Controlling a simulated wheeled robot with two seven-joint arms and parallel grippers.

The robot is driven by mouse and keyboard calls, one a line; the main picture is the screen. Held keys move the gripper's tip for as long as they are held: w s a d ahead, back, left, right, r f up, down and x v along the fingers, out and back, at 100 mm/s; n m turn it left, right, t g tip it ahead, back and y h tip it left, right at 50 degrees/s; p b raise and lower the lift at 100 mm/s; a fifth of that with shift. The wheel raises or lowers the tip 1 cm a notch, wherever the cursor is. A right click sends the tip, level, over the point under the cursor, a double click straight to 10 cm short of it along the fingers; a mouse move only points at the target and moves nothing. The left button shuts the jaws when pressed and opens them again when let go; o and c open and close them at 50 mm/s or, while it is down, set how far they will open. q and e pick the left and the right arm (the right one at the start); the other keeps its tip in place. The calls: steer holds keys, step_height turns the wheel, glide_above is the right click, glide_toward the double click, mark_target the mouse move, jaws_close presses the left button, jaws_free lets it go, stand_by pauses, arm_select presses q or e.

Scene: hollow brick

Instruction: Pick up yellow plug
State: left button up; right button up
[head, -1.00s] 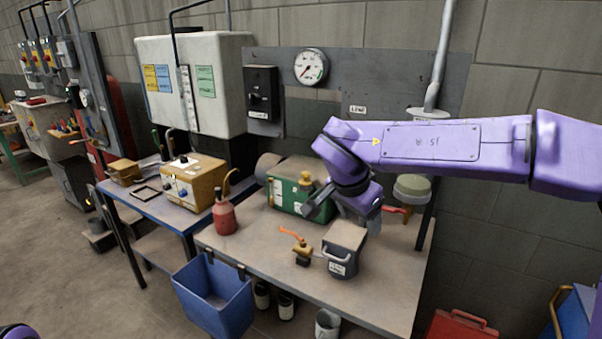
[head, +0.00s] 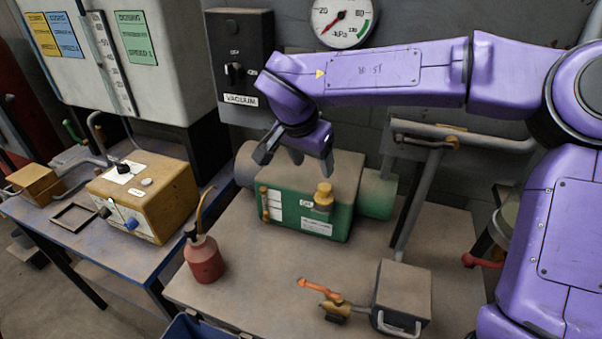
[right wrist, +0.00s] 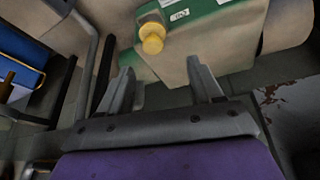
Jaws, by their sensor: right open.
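The yellow plug (head: 323,194) stands upright on the front of the green pump body (head: 345,222) at the back of the workbench. It also shows in the right wrist view (right wrist: 152,40), near the top, ahead of the fingertips and a little left of centre between them. My right gripper (head: 296,165) is open and empty. In the head view it hangs above the pump, up and to the left of the plug. In the right wrist view (right wrist: 160,70) nothing is between its fingers. My left gripper is not in view.
A red oil can (head: 204,258) stands left of the pump. A grey block with a handle (head: 402,295) and a valve with an orange lever (head: 335,304) are at the front. A slanted grey pipe (head: 419,195) rises on the right. The bench middle is clear.

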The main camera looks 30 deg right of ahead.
mark_target(324, 187)
steer(key=x, duration=0.6)
steer(key=p+x, duration=0.1)
steer(key=x, duration=0.3)
steer(key=shift+s+d, duration=0.15)
steer(key=shift+s, duration=0.1)
steer(key=shift+w+f, duration=0.1)
steer(key=shift+w, duration=0.05)
steer(key=shift+s+d, duration=0.1)
steer(key=shift+s, duration=0.15)
steer(key=shift+s+r, duration=0.4)
steer(key=c, duration=0.5)
steer(key=shift+s+r, duration=0.1)
steer(key=shift+s, duration=0.05)
steer(key=c, duration=0.5)
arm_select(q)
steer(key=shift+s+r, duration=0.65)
arm_select(e)
steer(key=shift+f, duration=0.2)
steer(key=shift+c, duration=0.6)
